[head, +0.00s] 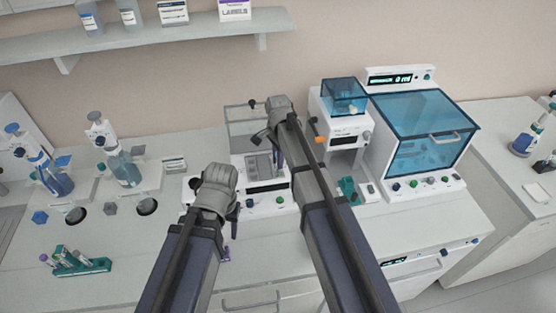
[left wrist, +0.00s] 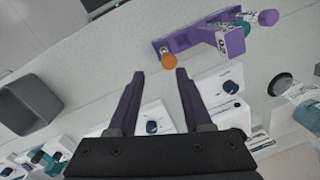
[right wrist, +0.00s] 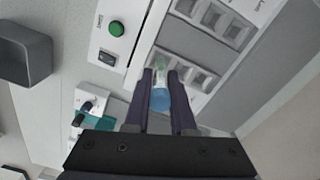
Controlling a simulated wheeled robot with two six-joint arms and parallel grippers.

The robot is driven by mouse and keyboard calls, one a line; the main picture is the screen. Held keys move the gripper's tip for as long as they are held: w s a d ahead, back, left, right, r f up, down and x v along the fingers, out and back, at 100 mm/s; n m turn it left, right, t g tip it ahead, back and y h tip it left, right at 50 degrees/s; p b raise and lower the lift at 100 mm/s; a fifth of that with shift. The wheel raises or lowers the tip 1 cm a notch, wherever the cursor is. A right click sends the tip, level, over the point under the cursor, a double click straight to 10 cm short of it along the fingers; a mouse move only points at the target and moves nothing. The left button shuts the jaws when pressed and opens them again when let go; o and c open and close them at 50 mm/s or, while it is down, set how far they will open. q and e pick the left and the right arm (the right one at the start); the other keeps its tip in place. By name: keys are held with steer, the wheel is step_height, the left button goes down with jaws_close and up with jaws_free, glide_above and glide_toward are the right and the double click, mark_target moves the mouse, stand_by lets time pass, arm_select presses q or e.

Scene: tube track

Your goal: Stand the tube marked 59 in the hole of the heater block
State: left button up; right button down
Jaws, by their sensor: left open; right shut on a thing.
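My right gripper (head: 277,158) is shut on a clear tube with a blue cap (right wrist: 161,98), seen in the right wrist view. The tube's marking cannot be read. The tube is over the grey heater block (right wrist: 196,44), which has rows of square wells, on a white machine (head: 266,203). Whether its lower end is inside a well cannot be told. My left gripper (head: 234,224) is open and empty in front of the machine's left side. In the left wrist view, its fingertips (left wrist: 157,72) are near an orange-capped tube (left wrist: 168,61) at a purple rack (left wrist: 190,38).
A teal rack (head: 95,266) with several tubes stands at the front left. Bottles (head: 125,168) stand on the left. A white device with a blue lid (head: 425,130) is on the right. A shelf (head: 150,38) crosses the wall. The bench between the teal rack and machine is mostly clear.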

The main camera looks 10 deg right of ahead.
steer(key=shift+f+b, duration=0.4)
steer(key=shift+f, duration=0.2)
steer(key=shift+f+b, duration=0.1)
steer(key=shift+b, duration=0.2)
steer(key=c, duration=1)
jaws_free()
steer(key=shift+c, duration=0.2)
steer(key=o, duration=0.4)
steer(key=shift+c, duration=0.2)
